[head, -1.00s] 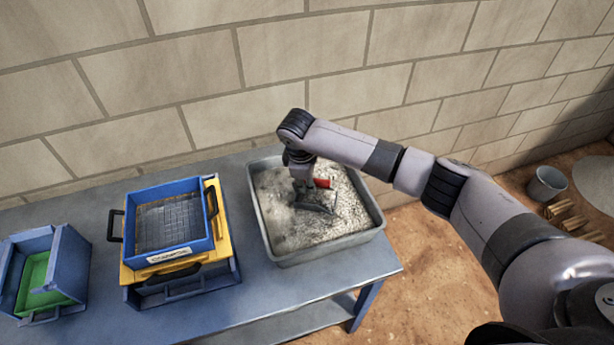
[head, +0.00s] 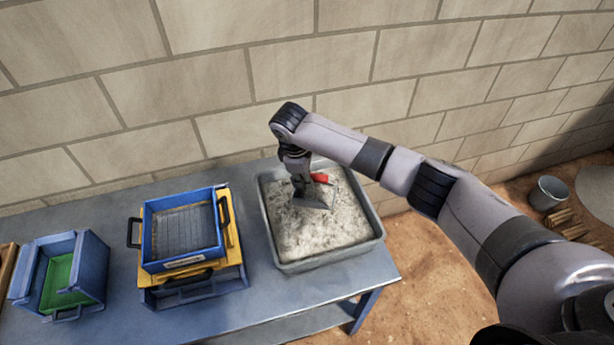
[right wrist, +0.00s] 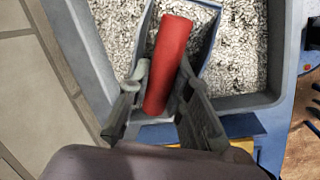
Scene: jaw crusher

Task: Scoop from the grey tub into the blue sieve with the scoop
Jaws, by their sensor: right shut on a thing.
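The grey tub (head: 327,264) stands on the table, filled with pale crushed gravel. My right gripper (head: 301,188) is over the tub's left back part, shut on the red handle of the scoop (head: 319,199). I cannot tell how much the pan holds. The blue sieve (head: 151,247) sits left of the tub on a yellow frame (head: 236,250); its dark mesh looks empty. My left gripper is not in view.
A blue open box with a green floor (head: 57,283) stands at the table's left. Bare table (head: 240,318) shows in front. A block wall (head: 220,90) rises close behind. A bucket (head: 548,193) is on the ground at right.

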